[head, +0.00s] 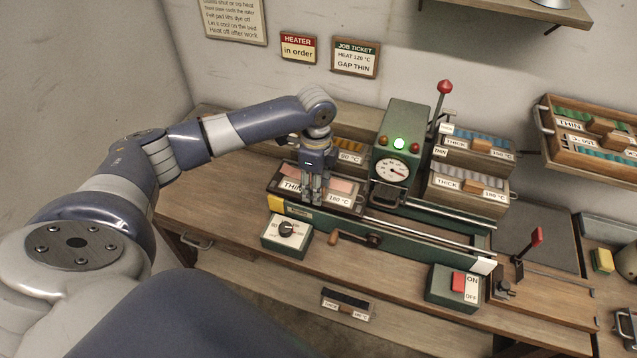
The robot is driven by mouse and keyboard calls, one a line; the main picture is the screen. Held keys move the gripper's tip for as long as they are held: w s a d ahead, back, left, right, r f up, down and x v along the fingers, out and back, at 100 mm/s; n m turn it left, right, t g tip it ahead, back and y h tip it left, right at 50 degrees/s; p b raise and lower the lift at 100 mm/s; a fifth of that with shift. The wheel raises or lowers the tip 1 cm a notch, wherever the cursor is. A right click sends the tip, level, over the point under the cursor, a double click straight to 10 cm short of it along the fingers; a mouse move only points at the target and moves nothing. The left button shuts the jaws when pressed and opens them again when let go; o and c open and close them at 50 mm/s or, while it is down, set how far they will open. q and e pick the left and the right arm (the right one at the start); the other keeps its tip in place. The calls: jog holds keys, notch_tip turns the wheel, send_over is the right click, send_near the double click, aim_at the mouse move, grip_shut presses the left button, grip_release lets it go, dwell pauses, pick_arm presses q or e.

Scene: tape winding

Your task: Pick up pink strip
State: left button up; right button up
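Pink strips (342,186) lie in a dark open tray (272,183) labelled THIN and 180 °C, on the bench left of the green machine. Pink shows on both sides of my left gripper (313,200). The gripper points straight down over the middle of this tray, its fingertips low at the tray's front edge. The fingers hide the middle of the tray. I cannot tell whether they are apart, or whether they touch or hold a strip. My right gripper is not in view.
Rails (420,232) run in front. A dial box (287,236) and an ON/OFF box (454,288) stand at the front. Labelled strip trays (467,192) are at the right.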

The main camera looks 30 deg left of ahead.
pick_arm(q)
jog(key=shift+f, duration=0.3)
grip_shut()
jog(key=shift+r, duration=0.1)
jog(key=shift+s+a+r+b, duration=0.1)
jog(key=shift+s+a+b, duration=0.05)
jog(key=shift+b, duration=0.25)
jog(key=shift+a+r, duration=0.1)
jog(key=shift+r, duration=0.25)
notch_tip(320, 180, up, 6)
jog(key=shift+f+b, duration=0.1)
jog(key=shift+b, duration=1)
jog(key=s+a+b, duration=0.6)
jog(key=s+a, duration=0.5)
jog(key=s, duration=0.4)
jog(key=shift+s+a, duration=0.25)
jog(key=shift+s, duration=0.05)
